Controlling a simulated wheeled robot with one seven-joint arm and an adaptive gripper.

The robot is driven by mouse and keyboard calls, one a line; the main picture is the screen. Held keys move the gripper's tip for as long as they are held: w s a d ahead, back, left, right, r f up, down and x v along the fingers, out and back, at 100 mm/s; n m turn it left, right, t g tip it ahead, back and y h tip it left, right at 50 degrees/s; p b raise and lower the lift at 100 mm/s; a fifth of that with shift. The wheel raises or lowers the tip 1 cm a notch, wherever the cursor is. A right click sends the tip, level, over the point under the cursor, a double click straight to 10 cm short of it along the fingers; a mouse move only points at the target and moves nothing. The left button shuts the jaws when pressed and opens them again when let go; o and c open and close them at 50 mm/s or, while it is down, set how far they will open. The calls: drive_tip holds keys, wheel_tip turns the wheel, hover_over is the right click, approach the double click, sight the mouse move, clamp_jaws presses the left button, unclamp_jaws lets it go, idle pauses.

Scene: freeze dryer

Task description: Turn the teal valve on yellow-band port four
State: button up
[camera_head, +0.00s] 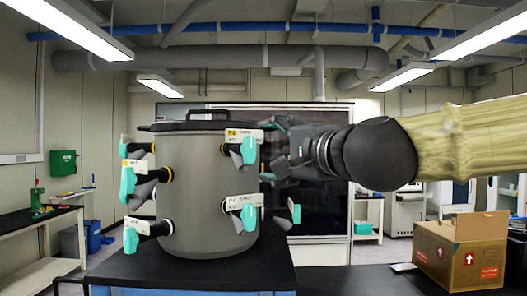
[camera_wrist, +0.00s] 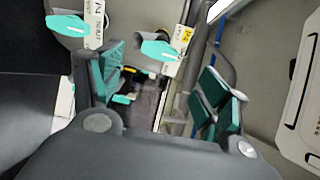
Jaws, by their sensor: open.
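A grey drum (camera_head: 200,190) carries several side ports, each with a teal valve and a paper tag. The upper front port has a teal valve (camera_head: 249,150) and a tag with a yellow band (camera_head: 233,133). My gripper (camera_head: 273,150) is open beside the drum's right side, close to that valve. In the wrist view, my gripper (camera_wrist: 160,85) has its two teal-padded fingers apart. A teal valve (camera_wrist: 158,50) with a yellow-banded tag (camera_wrist: 184,40) shows beyond the gap, apart from the fingers. The port numbers are too small to read surely.
Another teal valve (camera_wrist: 68,26) with a white tag (camera_wrist: 94,18) lies near the left finger. A lower front valve (camera_head: 249,217) and left-side valves (camera_head: 128,182) stick out from the drum. A cardboard box (camera_head: 460,250) stands on the right.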

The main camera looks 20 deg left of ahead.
drive_tip(key=v, duration=0.3)
drive_tip(key=shift+s+d, duration=0.25)
drive_tip(key=shift+d+f, duration=0.1)
